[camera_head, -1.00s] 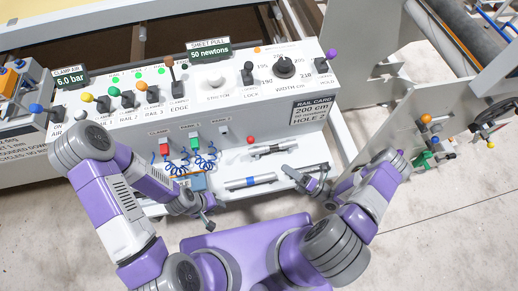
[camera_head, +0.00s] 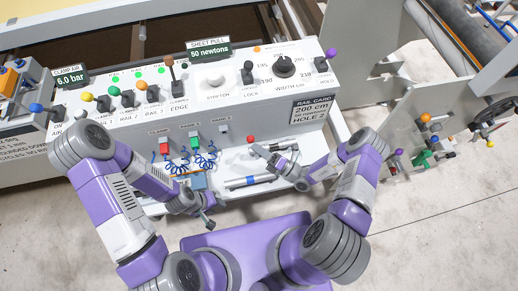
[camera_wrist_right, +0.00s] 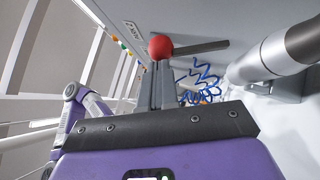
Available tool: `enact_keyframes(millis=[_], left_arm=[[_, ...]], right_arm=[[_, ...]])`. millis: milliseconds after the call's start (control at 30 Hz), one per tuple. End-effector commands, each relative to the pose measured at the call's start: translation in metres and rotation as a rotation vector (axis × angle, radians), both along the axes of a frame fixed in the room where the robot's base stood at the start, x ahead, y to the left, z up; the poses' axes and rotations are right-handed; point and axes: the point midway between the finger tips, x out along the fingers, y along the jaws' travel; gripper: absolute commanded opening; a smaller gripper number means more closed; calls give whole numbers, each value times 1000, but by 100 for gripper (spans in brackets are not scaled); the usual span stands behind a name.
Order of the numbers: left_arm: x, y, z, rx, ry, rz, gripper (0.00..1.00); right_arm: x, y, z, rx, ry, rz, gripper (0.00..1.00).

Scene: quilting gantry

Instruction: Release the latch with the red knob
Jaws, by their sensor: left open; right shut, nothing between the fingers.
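The red knob (camera_head: 250,139) is on the lower front of the white control console. In the right wrist view the red knob (camera_wrist_right: 160,47) sits at the end of a dark flat lever (camera_wrist_right: 203,47). My right gripper (camera_head: 257,150) is just below and right of the knob. In its wrist view the fingers (camera_wrist_right: 156,70) are shut and empty, and their tips appear at the knob; I cannot tell whether they touch it. My left gripper (camera_head: 209,224) is open and empty, low in front of the console shelf, away from the knob.
Blue coiled hoses (camera_head: 178,168) with red and green connectors hang left of the knob. A cylindrical bar (camera_head: 250,181) lies on the shelf below. Levers with coloured knobs and a width dial (camera_head: 284,67) line the console top. Open floor (camera_head: 440,215) lies to the right.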

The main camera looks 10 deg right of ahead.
Motion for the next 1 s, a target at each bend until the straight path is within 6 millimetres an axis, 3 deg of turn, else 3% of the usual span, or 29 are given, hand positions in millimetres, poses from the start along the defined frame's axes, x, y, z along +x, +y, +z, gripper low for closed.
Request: enact_keyframes(millis=[167,467,1000], left_arm=[[0,0,1,0,0,0,43],[0,0,27,0,0,0,43],[0,0,23,0,0,0,43]], right_arm=[[0,0,1,0,6,0,0],[13,-1,16,0,182,-2,0],[17,-3,15,0,190,0,0]])
